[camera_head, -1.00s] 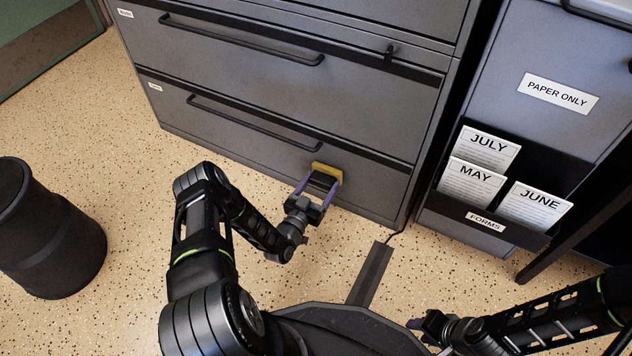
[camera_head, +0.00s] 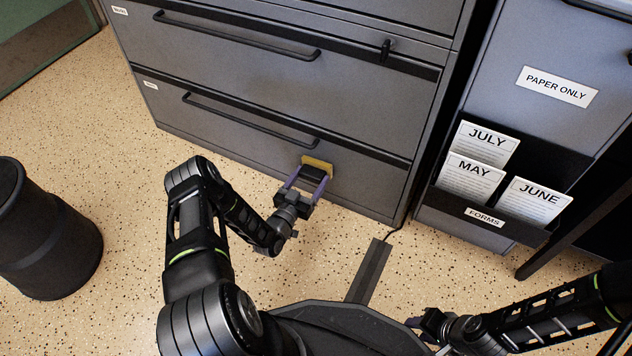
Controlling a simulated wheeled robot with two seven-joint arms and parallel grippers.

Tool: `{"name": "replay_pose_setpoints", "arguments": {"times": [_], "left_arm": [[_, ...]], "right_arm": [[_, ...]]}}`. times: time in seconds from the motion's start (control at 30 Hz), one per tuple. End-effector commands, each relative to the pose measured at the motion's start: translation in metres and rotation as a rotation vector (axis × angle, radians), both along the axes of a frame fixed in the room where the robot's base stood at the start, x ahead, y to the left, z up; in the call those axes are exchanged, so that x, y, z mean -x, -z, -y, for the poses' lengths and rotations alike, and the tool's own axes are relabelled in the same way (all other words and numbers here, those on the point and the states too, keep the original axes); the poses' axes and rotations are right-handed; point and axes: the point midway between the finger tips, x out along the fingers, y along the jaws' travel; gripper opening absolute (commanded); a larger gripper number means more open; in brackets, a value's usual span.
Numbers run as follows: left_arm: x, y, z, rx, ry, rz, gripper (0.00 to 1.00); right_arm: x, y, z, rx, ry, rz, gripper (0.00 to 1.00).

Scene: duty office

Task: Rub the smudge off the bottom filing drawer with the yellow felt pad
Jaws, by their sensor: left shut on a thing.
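The grey bottom filing drawer (camera_head: 240,136) is shut, with a dark bar handle across its front. My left gripper (camera_head: 306,180) is shut on the yellow felt pad (camera_head: 317,163) by its dark block. The pad's yellow face is against or very close to the drawer front, right of the handle's lower end. No smudge shows; the pad and gripper hide part of the drawer front. My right gripper (camera_head: 428,322) is low at the bottom right, away from the cabinet; its fingers are too small and dark to read.
A black bin (camera_head: 45,235) stands on the speckled floor at the left. A grey cabinet with a black forms rack (camera_head: 450,202) holding cards stands at the right. A dark cable cover (camera_head: 370,270) runs along the floor in front. Open floor lies between bin and cabinet.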

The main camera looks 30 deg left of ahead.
Motion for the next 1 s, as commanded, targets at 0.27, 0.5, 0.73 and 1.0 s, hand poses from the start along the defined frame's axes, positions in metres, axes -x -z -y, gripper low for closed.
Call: {"name": "replay_pose_setpoints", "arguments": {"times": [0.27,0.5,0.73,1.0], "left_arm": [[0.001,0.0,-0.009,0.001,0.0,0.0,0.4],[0.001,0.0,-0.01,0.001,0.0,0.0,0.4],[0.0,0.002,-0.026,-0.001,-0.001,0.001,0.4],[-0.002,0.0,-0.044,0.0,-0.001,0.002,0.4]], "right_arm": [[0.0,0.003,0.0,0.0,0.0,0.0,0.36],[0.0,0.004,0.0,0.0,0.0,0.0,0.36],[0.0,0.012,0.0,0.0,0.0,0.0,0.36],[0.0,0.019,0.0,0.0,0.0,0.0,0.36]]}}
